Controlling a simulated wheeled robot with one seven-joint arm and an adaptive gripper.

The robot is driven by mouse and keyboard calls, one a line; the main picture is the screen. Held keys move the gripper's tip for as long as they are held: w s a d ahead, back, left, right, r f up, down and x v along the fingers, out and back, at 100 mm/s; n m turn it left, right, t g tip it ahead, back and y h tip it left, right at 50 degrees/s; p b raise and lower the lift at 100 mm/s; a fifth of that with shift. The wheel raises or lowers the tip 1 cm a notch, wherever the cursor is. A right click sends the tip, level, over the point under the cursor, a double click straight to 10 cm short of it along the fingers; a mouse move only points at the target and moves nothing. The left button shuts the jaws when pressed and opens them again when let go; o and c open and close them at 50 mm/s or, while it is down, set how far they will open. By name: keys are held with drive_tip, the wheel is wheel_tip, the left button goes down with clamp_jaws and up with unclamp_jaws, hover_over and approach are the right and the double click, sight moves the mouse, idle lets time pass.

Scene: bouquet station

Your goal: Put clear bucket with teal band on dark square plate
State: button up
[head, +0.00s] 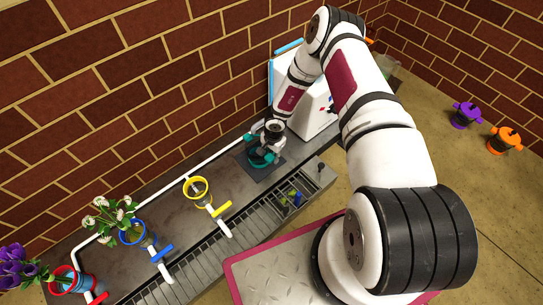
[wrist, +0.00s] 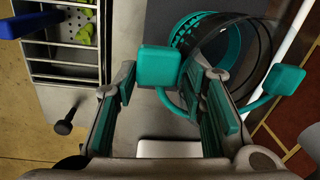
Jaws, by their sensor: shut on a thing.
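The clear bucket (wrist: 262,42) has a teal band and teal handle pads, and lies at the upper right of the wrist view. In the head view the bucket (head: 261,158) shows small and partly hidden under my gripper (head: 268,143). In the wrist view my gripper (wrist: 158,68) is shut on one teal handle pad, held between its fingertips. The dark square plate (head: 276,170) is directly under or behind the bucket in the head view; part of it shows dark in the wrist view (wrist: 168,22). I cannot tell whether the bucket touches the plate.
A white machine (head: 303,105) stands close behind my gripper. Yellow (head: 197,188), blue (head: 132,234) and red (head: 63,279) rimmed holders line the counter to the left; blue and red hold flowers. A tool tray (head: 292,197) is in front.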

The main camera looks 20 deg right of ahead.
drive_tip(key=shift+w+d, duration=0.1)
drive_tip(key=shift+d, duration=0.05)
drive_tip(key=o, duration=1.3)
drive_tip(key=shift+r, duration=0.1)
